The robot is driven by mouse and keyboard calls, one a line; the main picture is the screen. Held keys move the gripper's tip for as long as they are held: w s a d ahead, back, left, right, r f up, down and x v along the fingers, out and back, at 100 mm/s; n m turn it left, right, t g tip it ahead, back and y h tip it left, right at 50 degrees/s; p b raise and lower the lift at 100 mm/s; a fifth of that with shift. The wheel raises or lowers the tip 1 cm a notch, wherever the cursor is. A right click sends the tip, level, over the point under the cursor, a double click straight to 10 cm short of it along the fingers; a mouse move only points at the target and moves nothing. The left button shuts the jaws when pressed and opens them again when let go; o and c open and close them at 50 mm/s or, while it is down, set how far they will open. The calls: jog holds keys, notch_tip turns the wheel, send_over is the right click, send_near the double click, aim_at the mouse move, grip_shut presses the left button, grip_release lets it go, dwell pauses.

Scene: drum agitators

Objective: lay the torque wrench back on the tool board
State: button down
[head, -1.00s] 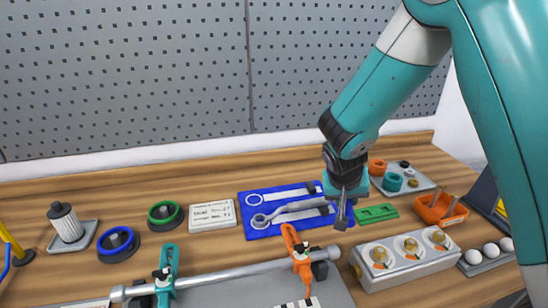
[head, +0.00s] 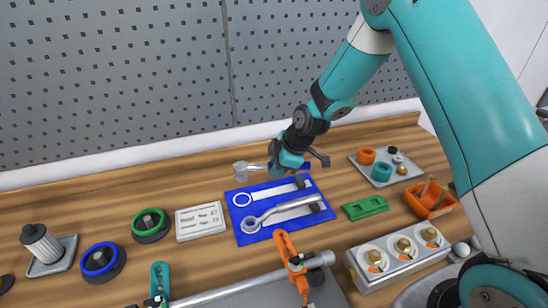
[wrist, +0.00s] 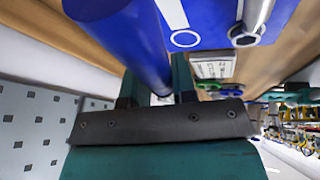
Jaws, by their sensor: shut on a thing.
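My gripper (head: 288,160) is shut on a tool with a blue handle and grey head, which I take as the torque wrench (head: 241,168). It lies roughly level beyond the tool board's far edge, head to the left. In the wrist view its thick blue handle (wrist: 135,40) runs between my fingers. The blue tool board (head: 262,207) lies flat on the bench, nearer than my gripper. Its far place shows a bare white outline, ring at the left. A grey ring-ended wrench (head: 285,210) lies in its near place. My gripper hides part of the held tool.
A white label card (head: 201,221) lies left of the board, and a green block (head: 365,208) right of it. A tray of small parts (head: 386,166) and an orange bin (head: 430,200) stand further right. Clamps (head: 291,262) stand in front. A grey pegboard (head: 110,75) rises behind.

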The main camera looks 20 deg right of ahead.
jog(key=shift+w+a+r+n+g+y, duration=0.1)
jog(key=shift+w+a+n+g+y, duration=0.15)
jog(key=shift+n, duration=0.35)
jog(key=shift+w+a+r+n+g+y, duration=0.15)
jog(key=shift+n+g, duration=0.1)
jog(key=shift+n, duration=0.35)
jog(key=shift+f+b, duration=2.1)
jog(key=shift+f, duration=1.25)
jog(key=shift+s+n, duration=0.1)
jog(key=shift+n, duration=0.3)
jog(key=shift+w+d+b, duration=0.2)
jog(key=shift+w+b, duration=0.15)
jog(key=shift+b, duration=0.05)
jog(key=shift+f, duration=0.15)
jog(key=shift+f+b, duration=0.25)
jog(key=shift+b, duration=0.25)
jog(key=c, duration=0.8)
grip_release()
jog(key=shift+c, duration=0.2)
